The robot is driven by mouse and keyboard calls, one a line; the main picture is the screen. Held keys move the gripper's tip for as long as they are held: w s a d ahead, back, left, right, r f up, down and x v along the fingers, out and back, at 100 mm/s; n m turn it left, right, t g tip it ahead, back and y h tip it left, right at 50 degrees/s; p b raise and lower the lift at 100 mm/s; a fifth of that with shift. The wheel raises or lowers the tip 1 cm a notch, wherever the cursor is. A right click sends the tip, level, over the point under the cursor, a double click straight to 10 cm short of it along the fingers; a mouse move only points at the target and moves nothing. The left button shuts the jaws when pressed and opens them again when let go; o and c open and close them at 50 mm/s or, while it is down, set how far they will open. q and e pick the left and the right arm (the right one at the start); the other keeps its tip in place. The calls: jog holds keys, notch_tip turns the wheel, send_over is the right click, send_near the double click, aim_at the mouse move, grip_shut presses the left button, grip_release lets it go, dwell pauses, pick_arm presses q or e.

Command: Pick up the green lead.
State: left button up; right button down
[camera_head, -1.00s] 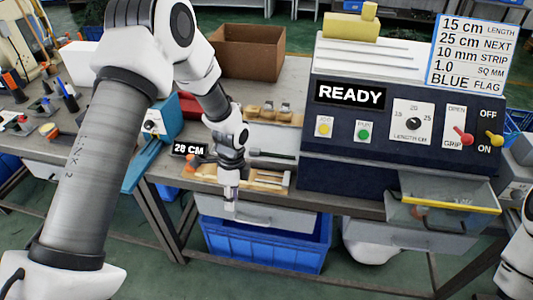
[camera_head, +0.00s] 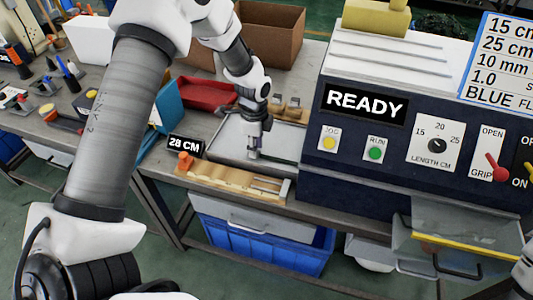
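I cannot make out a green lead in the head view. The tray floor under and behind the gripper is partly hidden by my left arm. My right gripper is out of view.
The machine (camera_head: 365,103) showing READY stands right of the tray. In front lies a wooden fixture (camera_head: 225,181) with slots, beside a 28 CM display (camera_head: 186,147). A red bin (camera_head: 200,93) and cardboard box (camera_head: 272,35) stand behind. A blue crate (camera_head: 258,248) sits below.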

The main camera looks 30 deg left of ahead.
pick_arm(q)
jog(key=shift+w+f, duration=0.15)
jog(key=shift+f, duration=0.35)
jog(key=shift+w+f, duration=0.15)
jog(key=shift+f, duration=0.35)
jog(key=shift+s+r, duration=0.2)
jog(key=shift+s, duration=0.05)
jog(key=shift+c, duration=0.7)
grip_shut()
